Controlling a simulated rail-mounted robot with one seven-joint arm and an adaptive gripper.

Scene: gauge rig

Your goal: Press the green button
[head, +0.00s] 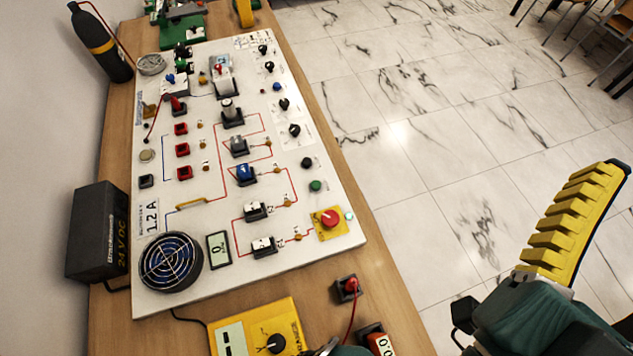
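The green button (316,186) is a small round green cap near the right edge of the white panel (215,285). It sits just above the yellow plate with the large red button (330,218), and below a small black knob (306,162). Nothing covers it. A dark teal part of my arm with a yellow ribbed piece shows at the lower right, well apart from the panel.
The panel lies on a wooden table (395,310) and carries several knobs, switches and a round fan (171,262). A black power box (98,232) stands at left. A yellow meter (285,318) and a red-plugged socket (347,288) are in front. Tiled floor lies right.

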